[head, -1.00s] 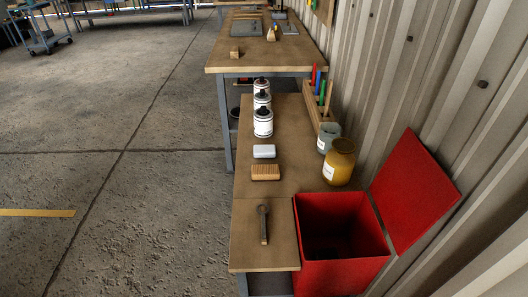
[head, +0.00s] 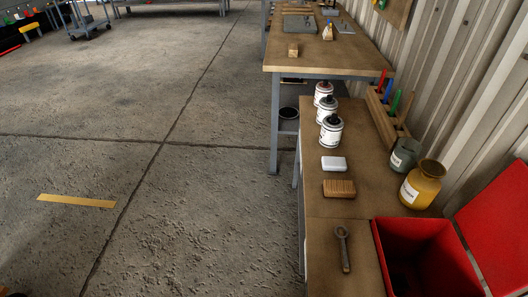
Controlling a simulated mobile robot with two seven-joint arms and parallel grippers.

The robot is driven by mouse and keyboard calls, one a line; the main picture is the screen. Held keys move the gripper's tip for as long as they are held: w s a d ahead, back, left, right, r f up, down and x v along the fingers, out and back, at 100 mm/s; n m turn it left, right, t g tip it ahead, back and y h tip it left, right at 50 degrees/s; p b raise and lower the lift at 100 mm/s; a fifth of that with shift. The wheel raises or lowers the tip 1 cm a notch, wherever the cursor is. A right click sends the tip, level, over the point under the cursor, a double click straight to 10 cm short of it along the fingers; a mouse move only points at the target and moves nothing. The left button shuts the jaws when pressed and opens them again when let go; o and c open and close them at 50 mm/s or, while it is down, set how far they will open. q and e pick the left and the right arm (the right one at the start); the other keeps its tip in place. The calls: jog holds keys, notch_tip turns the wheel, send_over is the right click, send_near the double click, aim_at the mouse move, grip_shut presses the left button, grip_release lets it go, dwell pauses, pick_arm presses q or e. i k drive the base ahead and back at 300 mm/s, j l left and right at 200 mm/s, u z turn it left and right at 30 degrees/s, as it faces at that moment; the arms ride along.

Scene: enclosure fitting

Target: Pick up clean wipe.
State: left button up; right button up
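A small white block with rounded edges (head: 334,163) lies on the low wooden bench (head: 336,208). It may be a folded wipe, but I cannot tell at this size. A tan ridged block, like a brush (head: 339,189), lies just in front of it. Nothing else in view is clearly a clean wipe. Neither of my grippers is in view.
Several white cans (head: 331,131) stand behind the white block. A grey jar (head: 404,154) and a yellow jar (head: 421,184) stand at right. A wrench-like tool (head: 343,249) lies in front. An open red bin (head: 428,257) adjoins the bench.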

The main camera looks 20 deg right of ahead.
aim_at(331, 163)
jog(key=i+j+u, duration=0.15)
jog(key=i+j, duration=0.15)
jog(key=i, duration=0.15)
jog(key=i+j+u, duration=0.15)
jog(key=i, duration=0.3)
jog(key=i+z, duration=0.2)
jog(key=z, duration=0.2)
jog(key=i+z, duration=0.2)
jog(key=z, duration=0.2)
jog(key=i+z, duration=0.2)
jog(key=z, duration=0.25)
jog(key=i+j+z, duration=0.15)
jog(key=z, duration=0.25)
